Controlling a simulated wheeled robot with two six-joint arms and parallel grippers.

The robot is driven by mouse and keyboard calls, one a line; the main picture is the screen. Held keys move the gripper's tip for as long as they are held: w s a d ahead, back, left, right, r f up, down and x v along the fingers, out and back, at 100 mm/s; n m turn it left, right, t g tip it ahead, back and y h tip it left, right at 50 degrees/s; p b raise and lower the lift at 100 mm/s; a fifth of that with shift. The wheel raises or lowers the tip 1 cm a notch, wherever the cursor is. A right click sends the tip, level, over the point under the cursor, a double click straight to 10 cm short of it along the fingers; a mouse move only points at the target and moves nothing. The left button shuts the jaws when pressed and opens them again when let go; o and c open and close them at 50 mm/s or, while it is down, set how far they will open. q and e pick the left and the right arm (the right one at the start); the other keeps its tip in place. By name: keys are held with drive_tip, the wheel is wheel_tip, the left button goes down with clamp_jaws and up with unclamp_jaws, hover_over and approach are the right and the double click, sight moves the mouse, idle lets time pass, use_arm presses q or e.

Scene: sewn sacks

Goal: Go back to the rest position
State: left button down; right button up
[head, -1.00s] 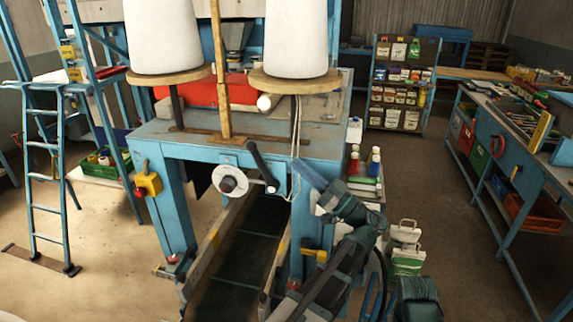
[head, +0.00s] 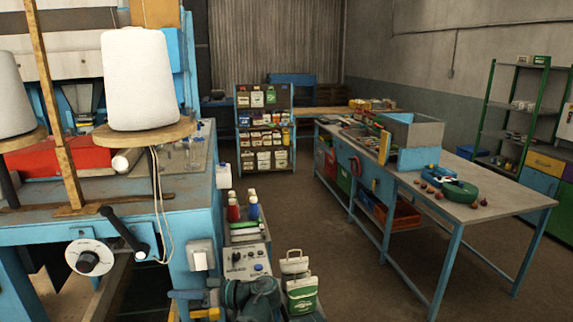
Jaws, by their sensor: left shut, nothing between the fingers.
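My left gripper (head: 186,295) shows low in the head view, in front of the blue sewing machine stand (head: 185,225). Its light-blue fingers are shut with nothing between them. My dark green arm joint is just right of it at the bottom edge. The gripper appears apart from the white-and-green sacks (head: 302,295) to its right. My right gripper is not in view.
White thread cones (head: 139,80) stand on the machine at left. A small control box (head: 248,262) and spools are close to my arm. A long workbench (head: 490,208) stands at right, shelves (head: 265,125) at the back. The floor between is clear.

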use_arm(q)
drive_tip(key=s+d+f+m+h+b, duration=0.1)
drive_tip(key=s+d+f+m+h, duration=0.25)
drive_tip(key=f, duration=0.45)
drive_tip(key=s+d+f+m+h+b, duration=0.2)
drive_tip(key=d+f+m+h, duration=0.2)
drive_tip(key=f, duration=0.3)
drive_tip(key=s+d+f+m+g+h+b, duration=0.1)
drive_tip(key=s+d+f+m+h, duration=0.2)
drive_tip(key=d, duration=0.3)
drive_tip(key=s+d+f+m+g+h+b, duration=0.1)
drive_tip(key=s+d+f+m+h, duration=0.2)
drive_tip(key=d+f, duration=0.3)
drive_tip(key=shift+s+d+m+h, duration=0.35)
drive_tip(key=shift+s+d+h, duration=0.25)
drive_tip(key=shift+d+h, duration=0.1)
drive_tip(key=shift+a+f, duration=0.1)
